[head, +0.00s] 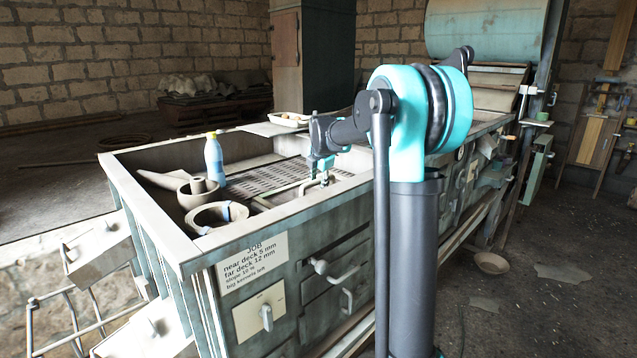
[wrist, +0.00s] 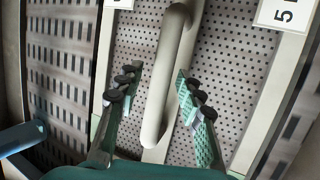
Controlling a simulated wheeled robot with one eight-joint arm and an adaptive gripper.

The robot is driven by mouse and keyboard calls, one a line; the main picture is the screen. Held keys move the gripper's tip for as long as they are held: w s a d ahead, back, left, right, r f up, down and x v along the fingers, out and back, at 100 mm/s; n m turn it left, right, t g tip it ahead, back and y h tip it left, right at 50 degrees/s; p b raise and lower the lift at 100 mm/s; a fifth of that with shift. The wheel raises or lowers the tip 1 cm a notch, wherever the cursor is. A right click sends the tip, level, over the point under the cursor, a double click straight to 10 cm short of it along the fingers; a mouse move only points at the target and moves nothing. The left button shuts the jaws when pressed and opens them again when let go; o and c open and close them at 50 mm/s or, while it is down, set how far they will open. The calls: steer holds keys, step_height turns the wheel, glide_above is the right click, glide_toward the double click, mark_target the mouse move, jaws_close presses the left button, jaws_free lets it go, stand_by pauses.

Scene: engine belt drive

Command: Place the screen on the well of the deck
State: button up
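A screen (wrist: 225,50) with fine round holes, a pale frame and a raised pale handle (wrist: 168,75) fills the middle of the wrist view. A white label with a "5" is at its upper right. My gripper (wrist: 156,85) is open, with one finger on each side of the handle. The right finger is close to the handle and a gap shows at the left one. In the head view my gripper (head: 320,178) is low over the deck box (head: 150,155), largely hiding the screen. A dark slotted panel (wrist: 58,60) lies to the left in the wrist view. The well cannot be made out clearly.
A small tray (head: 289,119) sits on the far rim. A bowl (head: 491,263) lies on the floor at right.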

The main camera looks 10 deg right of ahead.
steer(key=v, duration=1.2)
steer(key=shift+r, duration=0.1)
stand_by(1.2)
